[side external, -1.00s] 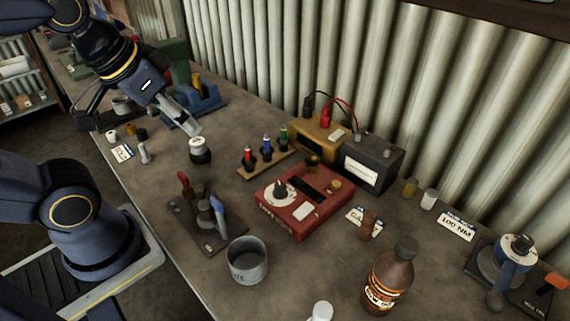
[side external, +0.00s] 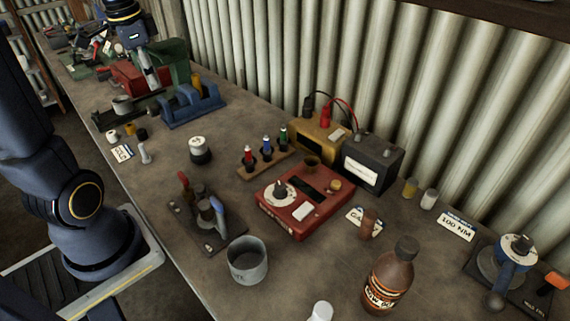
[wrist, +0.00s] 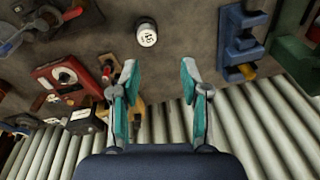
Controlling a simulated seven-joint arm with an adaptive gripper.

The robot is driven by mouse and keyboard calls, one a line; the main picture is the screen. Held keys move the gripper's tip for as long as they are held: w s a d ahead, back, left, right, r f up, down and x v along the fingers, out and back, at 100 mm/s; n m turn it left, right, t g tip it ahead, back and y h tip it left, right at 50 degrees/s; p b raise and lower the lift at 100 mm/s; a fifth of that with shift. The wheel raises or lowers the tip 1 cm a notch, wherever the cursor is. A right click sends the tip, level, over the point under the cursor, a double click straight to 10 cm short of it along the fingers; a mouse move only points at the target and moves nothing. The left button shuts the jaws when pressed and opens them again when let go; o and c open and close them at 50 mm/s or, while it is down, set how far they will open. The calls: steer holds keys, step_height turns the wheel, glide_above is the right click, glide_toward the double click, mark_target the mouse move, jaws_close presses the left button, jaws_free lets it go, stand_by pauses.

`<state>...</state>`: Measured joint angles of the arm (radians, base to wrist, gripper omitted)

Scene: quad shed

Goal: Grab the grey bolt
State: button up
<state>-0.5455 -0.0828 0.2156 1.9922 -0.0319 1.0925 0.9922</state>
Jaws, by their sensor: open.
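A pale grey bolt-like piece (side external: 145,153) stands on the bench at the left in the side view, beside a small printed card (side external: 121,153). I cannot make it out in the wrist view. My gripper (side external: 149,78) is farther back along the bench, raised near the green machine and well apart from the bolt. In the wrist view my gripper (wrist: 158,75) has its two fingers spread, with nothing between them.
Small cylinders (side external: 129,129) stand just behind the bolt. A round jar (side external: 200,150) is to its right and a blue holder (side external: 193,106) behind. A red meter (side external: 301,214) sits mid-bench. The corrugated wall (side external: 330,70) bounds the back.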

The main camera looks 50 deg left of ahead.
steer(key=s+a+f+n+g, duration=0.1)
steer(key=s+a+f+n, duration=0.2)
steer(key=s+a+f, duration=0.3)
glide_toward(142, 147)
steer(key=shift+h, duration=0.3)
steer(key=f, duration=0.1)
steer(key=a+f, duration=0.1)
steer(key=f, duration=0.3)
steer(key=shift+w+a+f, duration=0.1)
steer(key=shift+w+a, duration=0.1)
steer(key=shift+w, duration=0.15)
step_height(142, 147, down, 5)
steer(key=shift+s+f, duration=0.15)
steer(key=shift+s, duration=0.05)
jaws_close()
